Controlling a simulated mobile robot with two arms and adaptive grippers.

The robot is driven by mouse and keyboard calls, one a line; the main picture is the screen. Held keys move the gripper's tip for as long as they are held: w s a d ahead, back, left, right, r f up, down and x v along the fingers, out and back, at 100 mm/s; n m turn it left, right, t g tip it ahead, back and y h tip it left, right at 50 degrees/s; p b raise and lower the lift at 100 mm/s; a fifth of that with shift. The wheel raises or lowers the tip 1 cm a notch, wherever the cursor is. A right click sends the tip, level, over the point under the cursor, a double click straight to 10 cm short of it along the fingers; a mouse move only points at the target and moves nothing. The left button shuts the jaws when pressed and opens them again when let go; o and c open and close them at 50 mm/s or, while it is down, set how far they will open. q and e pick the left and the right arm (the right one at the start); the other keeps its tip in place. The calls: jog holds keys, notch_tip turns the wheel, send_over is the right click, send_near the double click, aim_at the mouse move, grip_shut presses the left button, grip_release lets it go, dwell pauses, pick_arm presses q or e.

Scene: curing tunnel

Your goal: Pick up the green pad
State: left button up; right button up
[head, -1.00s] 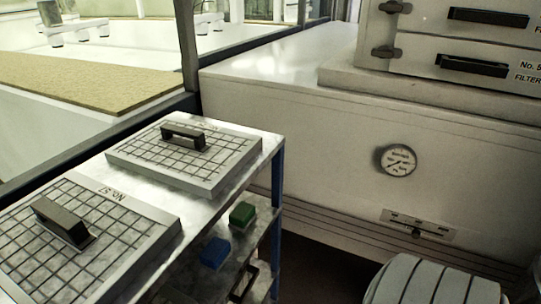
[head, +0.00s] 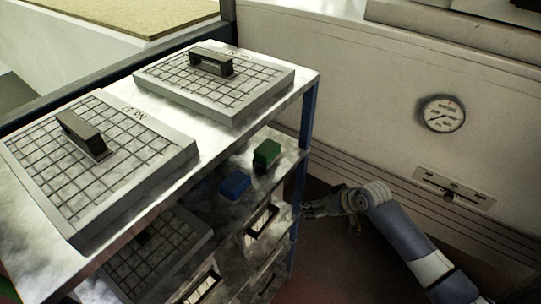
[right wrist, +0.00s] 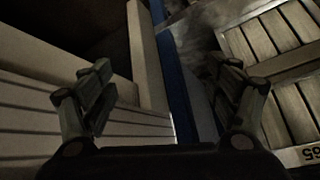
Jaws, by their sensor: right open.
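The green pad (head: 267,153) lies on the upper inner shelf (head: 262,173) of the rack in the head view, near the rack's right side. A blue pad (head: 235,185) lies beside it, to the left and nearer. My right gripper (head: 308,206) is to the right of the rack, lower than the green pad and apart from it. In the right wrist view my right gripper (right wrist: 165,90) is open with nothing between its fingers. A blue post (right wrist: 180,70) shows beyond it. The green pad does not show in the right wrist view. My left gripper is out of view.
Two gridded panels with handles (head: 215,80) (head: 100,165) lie on the rack's top. A blue corner post (head: 308,115) stands between the shelf and my right arm. A white cabinet wall with a gauge (head: 442,113) is behind. Slatted panels (right wrist: 285,60) show in the right wrist view.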

aim_at(271, 149)
jog(key=s+a+r+n+g+y+b, duration=0.1)
jog(key=s+a+r+n, duration=0.2)
jog(key=r, duration=0.8)
jog(key=s+a+r+n+g, duration=0.1)
jog(key=s+a+r+n, duration=0.15)
jog(key=r, duration=0.95)
jog(key=shift+n, duration=0.35)
jog(key=w+a, duration=0.1)
jog(key=a, duration=0.1)
jog(key=w+a+p, duration=0.1)
jog(key=a, duration=0.1)
jog(key=w+a+p, duration=0.1)
jog(key=w+a, duration=0.1)
jog(key=shift+r, duration=0.1)
jog(key=w+a, duration=0.1)
jog(key=w+a+p, duration=0.1)
jog(key=a+p, duration=0.1)
jog(key=a, duration=0.1)
jog(key=shift+w+f, duration=0.4)
jog(key=shift+f, duration=0.15)
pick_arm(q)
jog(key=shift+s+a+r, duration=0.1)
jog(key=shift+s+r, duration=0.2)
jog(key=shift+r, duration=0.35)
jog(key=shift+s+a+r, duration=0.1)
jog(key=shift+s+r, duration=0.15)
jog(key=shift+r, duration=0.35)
pick_arm(e)
jog(key=c, duration=1.2)
jog(key=shift+c, duration=0.2)
